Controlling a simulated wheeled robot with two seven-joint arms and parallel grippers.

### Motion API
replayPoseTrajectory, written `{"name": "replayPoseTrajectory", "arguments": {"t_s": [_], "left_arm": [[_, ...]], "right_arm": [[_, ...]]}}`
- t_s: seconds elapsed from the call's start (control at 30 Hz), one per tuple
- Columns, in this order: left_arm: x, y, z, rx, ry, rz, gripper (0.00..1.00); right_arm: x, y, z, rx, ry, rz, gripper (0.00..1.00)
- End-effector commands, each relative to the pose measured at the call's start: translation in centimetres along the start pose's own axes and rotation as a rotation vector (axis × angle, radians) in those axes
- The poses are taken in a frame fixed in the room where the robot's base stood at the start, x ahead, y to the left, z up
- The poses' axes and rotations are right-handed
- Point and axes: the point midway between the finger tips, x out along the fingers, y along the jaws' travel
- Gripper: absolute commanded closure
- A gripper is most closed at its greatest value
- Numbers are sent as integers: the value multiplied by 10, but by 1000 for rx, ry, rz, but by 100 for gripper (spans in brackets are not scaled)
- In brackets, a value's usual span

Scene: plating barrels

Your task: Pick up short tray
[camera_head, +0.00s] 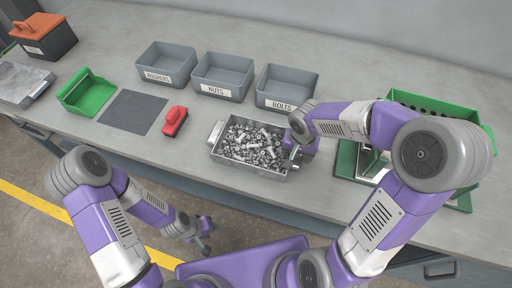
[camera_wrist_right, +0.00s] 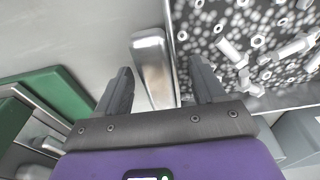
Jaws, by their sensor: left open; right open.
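The short tray appears to be the grey metal tray (camera_head: 222,157) full of bolts, nuts and washers on the bench's front middle. It has a handle at its left end. My right gripper (camera_head: 295,156) is at the tray's right end. In the right wrist view the tray's right handle (camera_wrist_right: 153,68) lies between the spread fingers of this gripper (camera_wrist_right: 160,88). The jaws are open; contact with the handle cannot be told. My left gripper (camera_head: 205,236) is open and empty, low in front of the bench, away from the tray.
Grey bins marked washers (camera_head: 166,66), nuts (camera_head: 222,76) and bolts (camera_head: 287,88) stand behind. A red tool (camera_head: 175,121), dark mat (camera_head: 133,112) and green scoop-like tray (camera_head: 88,94) are left. A green-framed unit (camera_head: 432,99) stands right, partly behind my right arm.

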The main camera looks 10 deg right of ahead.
Motion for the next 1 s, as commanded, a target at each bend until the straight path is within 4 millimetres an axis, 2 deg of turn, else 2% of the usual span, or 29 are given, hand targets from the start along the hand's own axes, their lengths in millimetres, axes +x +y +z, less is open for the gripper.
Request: {"name": "replayPoseTrajectory", "arguments": {"t_s": [0.13,0.17,0.6,0.87,1.0], "left_arm": [[-1,0,0,0,0,0,57],[-1,0,0,0,0,0,57],[-1,0,0,0,0,0,57],[-1,1,0,0,0,0,57],[-7,3,0,0,0,0,57]], "right_arm": [[-1,0,0,1,1,-1,31],[-1,0,0,1,1,-1,34],[-1,0,0,0,1,-1,100],[-4,-1,-2,2,6,-5,100],[-16,-1,-4,3,8,-6,100]]}}
